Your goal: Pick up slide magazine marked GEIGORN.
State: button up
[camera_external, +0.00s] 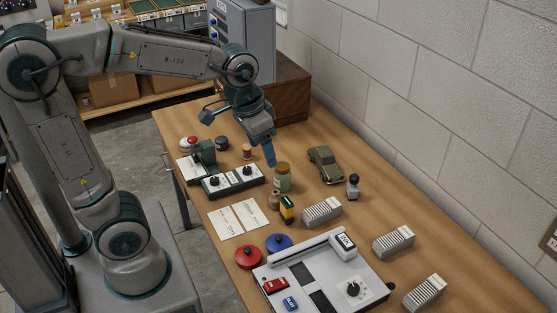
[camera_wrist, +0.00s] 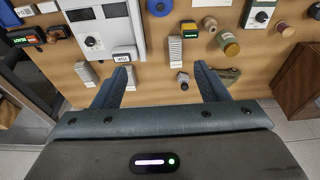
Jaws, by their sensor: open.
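Several white ribbed blocks that look like slide magazines stand on the wooden table. One (camera_external: 322,212) is near the jar, one (camera_external: 393,242) is right of the grey device, and one (camera_external: 425,292) is near the front. They also show in the wrist view: the first (camera_wrist: 175,49), the second (camera_wrist: 129,77) and the third (camera_wrist: 86,74). No marking on them is readable, so I cannot tell which is GEIGORN. My gripper (camera_wrist: 160,84) is open and empty, its fingers spread above the table. In the external view my gripper (camera_external: 270,158) hangs above the table's far half.
A grey projector-like device (camera_external: 320,275) fills the near table. A green car model (camera_external: 325,163), a jar (camera_external: 283,177), a small dark-topped figure (camera_external: 353,185) and a control box (camera_external: 233,181) stand around. A block wall (camera_external: 440,120) borders the right side.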

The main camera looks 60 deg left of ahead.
jog(key=w+a+f+g+b, duration=0.15)
jog(key=w+f+b, duration=0.25)
jog(key=w+f, duration=0.5)
jog(key=g+b, duration=0.1)
jog(key=b, duration=0.3)
send_near(322, 207)
notch_tip(322, 207, down, 10)
jog(key=shift+d+f+p, duration=0.1)
jog(key=shift+p, duration=0.6)
jog(key=c, duration=1.2)
